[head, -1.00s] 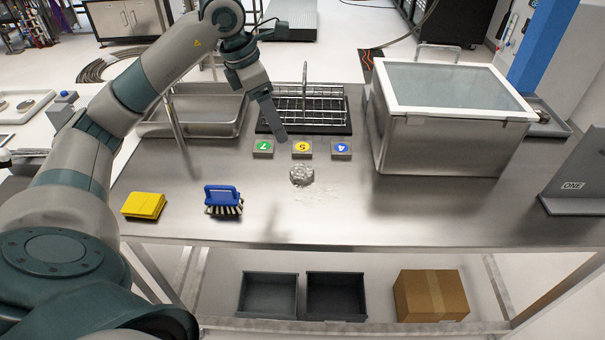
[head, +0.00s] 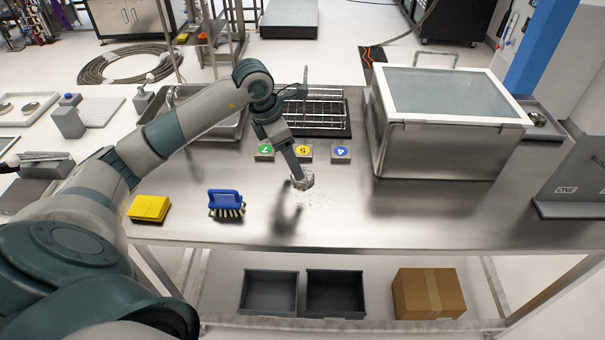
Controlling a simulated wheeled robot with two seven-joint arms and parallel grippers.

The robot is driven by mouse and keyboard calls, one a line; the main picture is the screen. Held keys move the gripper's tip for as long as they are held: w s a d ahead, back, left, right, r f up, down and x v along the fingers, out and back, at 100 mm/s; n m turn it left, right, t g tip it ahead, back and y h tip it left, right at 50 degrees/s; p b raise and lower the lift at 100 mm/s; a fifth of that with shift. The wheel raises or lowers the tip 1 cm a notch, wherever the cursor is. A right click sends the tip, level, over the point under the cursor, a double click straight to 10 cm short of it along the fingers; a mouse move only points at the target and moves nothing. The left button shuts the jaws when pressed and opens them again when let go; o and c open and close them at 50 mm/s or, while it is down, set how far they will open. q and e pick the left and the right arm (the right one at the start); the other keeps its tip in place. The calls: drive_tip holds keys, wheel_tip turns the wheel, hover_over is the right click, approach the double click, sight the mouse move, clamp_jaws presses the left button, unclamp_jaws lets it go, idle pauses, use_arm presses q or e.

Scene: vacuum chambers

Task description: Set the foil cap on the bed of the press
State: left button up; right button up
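The foil cap (head: 306,182) is a small crumpled silver piece on the steel table, front of the numbered blocks. My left gripper (head: 299,179) comes down from above, and its fingertip is at the cap's left side, partly covering it. I cannot tell whether it touches the cap or whether its fingers are open or shut. No press can be named with certainty; a grey device with a blue knob (head: 68,118) stands at the left and a grey stand marked ONE (head: 572,186) at the right. My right gripper is not in view.
A yellow sponge (head: 150,208) and a blue brush (head: 226,204) lie front left. Numbered blocks (head: 304,153) stand behind the cap, before a wire rack (head: 318,110). A large lidded steel chamber (head: 447,150) stands to the right. The front middle of the table is clear.

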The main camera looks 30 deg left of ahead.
use_arm(q)
drive_tip(key=shift+f, duration=0.2)
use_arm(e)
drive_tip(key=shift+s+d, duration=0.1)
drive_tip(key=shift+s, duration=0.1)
use_arm(q)
drive_tip(key=shift+w+d+f+p, duration=0.2)
drive_tip(key=shift+d+f+p, duration=0.1)
drive_tip(key=shift+p, duration=0.1)
drive_tip(key=x, duration=0.1)
drive_tip(key=p+x, duration=0.2)
drive_tip(key=shift+w+d+f, duration=0.25)
drive_tip(key=shift+d, duration=0.1)
drive_tip(key=shift+w+f, duration=0.1)
drive_tip(key=shift+f, duration=0.25)
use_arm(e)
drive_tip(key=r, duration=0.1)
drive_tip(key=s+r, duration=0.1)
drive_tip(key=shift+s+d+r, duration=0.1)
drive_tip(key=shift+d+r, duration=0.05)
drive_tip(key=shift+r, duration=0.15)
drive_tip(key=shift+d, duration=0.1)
use_arm(q)
drive_tip(key=shift+c, duration=0.7)
drive_tip(key=c, duration=1)
